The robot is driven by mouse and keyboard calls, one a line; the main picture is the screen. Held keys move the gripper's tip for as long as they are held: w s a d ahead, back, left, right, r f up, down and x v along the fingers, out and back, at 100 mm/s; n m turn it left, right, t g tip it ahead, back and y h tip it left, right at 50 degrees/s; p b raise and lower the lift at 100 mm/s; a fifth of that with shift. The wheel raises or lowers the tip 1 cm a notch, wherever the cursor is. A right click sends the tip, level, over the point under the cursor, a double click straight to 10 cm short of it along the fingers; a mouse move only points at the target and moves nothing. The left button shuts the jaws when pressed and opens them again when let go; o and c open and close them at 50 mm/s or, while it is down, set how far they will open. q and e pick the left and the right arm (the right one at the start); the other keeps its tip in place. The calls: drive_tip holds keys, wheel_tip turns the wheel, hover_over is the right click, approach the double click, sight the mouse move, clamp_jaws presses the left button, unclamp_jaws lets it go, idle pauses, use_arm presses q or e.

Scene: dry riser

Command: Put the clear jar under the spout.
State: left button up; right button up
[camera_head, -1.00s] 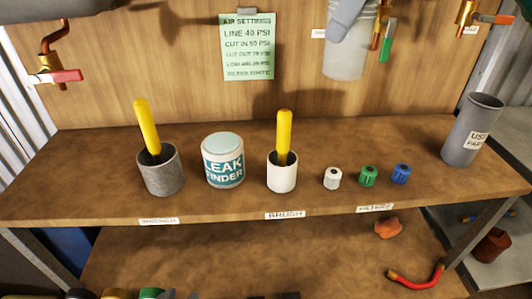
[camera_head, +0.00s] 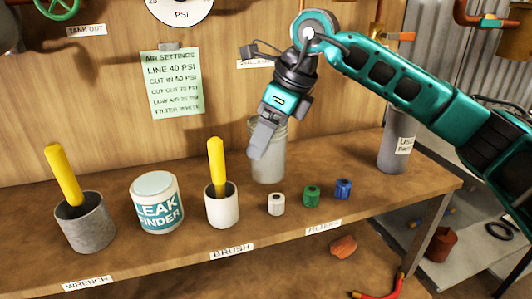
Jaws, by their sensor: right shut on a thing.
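The clear jar (camera_head: 272,163) is a greyish translucent cylinder standing upright at the back of the bench, behind the small filters. My right gripper (camera_head: 261,143) reaches down from above and is shut on the jar's near-left wall at the rim. The jar's base is at or very close to the bench top; I cannot tell whether it touches. No spout shows clearly above the jar, as my right arm and gripper cover that part of the panel. My left gripper is out of view.
On the bench stand a grey cup (camera_head: 85,224) and white cup (camera_head: 221,207) with yellow handles, a leak finder tub (camera_head: 157,203), and white (camera_head: 276,204), green (camera_head: 311,196) and blue (camera_head: 343,188) filters. A grey bin (camera_head: 397,140) stands right.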

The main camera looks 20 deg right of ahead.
sight(266, 151)
drive_tip(key=shift+f, duration=1.8)
drive_tip(key=shift+b, duration=0.3)
drive_tip(key=shift+f, duration=0.2)
drive_tip(key=o, duration=1.1)
drive_tip(key=shift+r, duration=0.15)
